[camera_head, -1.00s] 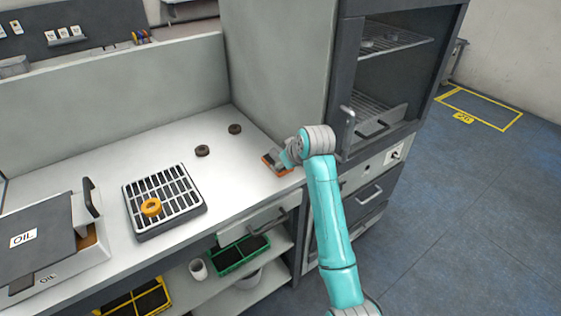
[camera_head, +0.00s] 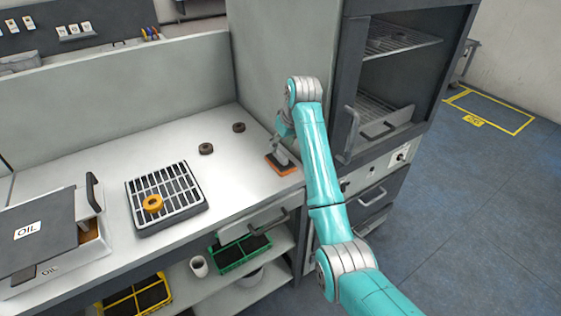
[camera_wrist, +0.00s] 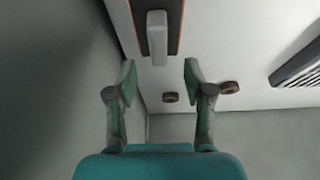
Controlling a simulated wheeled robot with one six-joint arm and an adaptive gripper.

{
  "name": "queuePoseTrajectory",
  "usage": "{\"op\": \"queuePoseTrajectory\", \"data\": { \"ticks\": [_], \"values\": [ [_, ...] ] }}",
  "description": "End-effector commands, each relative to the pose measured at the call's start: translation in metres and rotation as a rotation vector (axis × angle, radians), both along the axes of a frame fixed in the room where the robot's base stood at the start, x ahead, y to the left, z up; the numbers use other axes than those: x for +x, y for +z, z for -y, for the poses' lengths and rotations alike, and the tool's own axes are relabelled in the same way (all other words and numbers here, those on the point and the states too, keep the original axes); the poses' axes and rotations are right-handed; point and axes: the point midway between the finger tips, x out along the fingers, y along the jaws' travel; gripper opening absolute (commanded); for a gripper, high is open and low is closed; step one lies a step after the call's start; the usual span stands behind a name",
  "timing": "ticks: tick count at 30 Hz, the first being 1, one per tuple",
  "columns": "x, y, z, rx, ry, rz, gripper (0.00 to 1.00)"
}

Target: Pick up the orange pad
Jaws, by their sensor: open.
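The orange pad (camera_head: 286,171) lies at the right end of the white worktop, beside the tall grey cabinet side. In the wrist view its dark top and orange edge (camera_wrist: 178,45) show at the top, cut off by the frame, with a pale grey handle (camera_wrist: 157,35) on it. My gripper (camera_wrist: 160,76) is open and empty. Its two green-grey fingers are spread wider than the handle, and the handle's near end lines up with the gap between them. In the head view my arm hides most of the gripper, and contact with the pad cannot be told.
Two small brown rings (camera_head: 206,148) (camera_head: 239,127) lie left of the pad. A slatted grey tray (camera_head: 178,221) holds an orange-yellow ring (camera_head: 153,203). An oil box (camera_head: 92,245) stands at the left. The cabinet's side wall (camera_head: 277,62) rises close to my gripper.

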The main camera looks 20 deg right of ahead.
Motion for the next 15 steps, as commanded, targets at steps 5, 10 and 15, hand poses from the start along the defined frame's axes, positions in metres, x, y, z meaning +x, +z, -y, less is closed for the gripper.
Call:
{"op": "queuePoseTrajectory", "data": {
  "ticks": [5,10,15],
  "values": [
    [0.003,-0.012,0.000,0.000,0.000,-0.001,0.52],
    [0.008,-0.037,0.000,0.001,-0.001,-0.002,0.52],
    [0.014,-0.051,-0.002,-0.001,0.000,0.000,0.52]
  ]
}}
